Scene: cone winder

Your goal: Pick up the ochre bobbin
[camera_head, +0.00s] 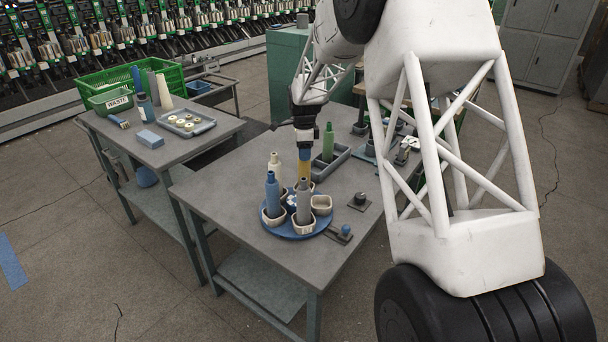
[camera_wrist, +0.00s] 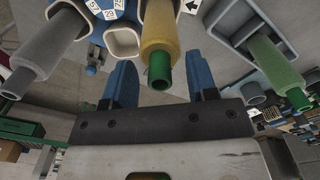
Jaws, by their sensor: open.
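The ochre bobbin (camera_head: 303,173) stands upright in a cup on the blue round turntable (camera_head: 281,231). Its lower part is partly hidden behind the grey bobbin (camera_head: 303,201) in the head view. My gripper (camera_head: 305,155) is directly above it, pointing down, its blue fingers over the bobbin's top end. In the wrist view, the ochre bobbin (camera_wrist: 163,28) with its green tip shows between the two open fingers of my gripper (camera_wrist: 162,82). The green tip is between or just beyond the fingertips; no contact is visible.
A green bobbin (camera_head: 328,143) stands in a grey tray (camera_head: 342,163) behind. The table's left part is clear.

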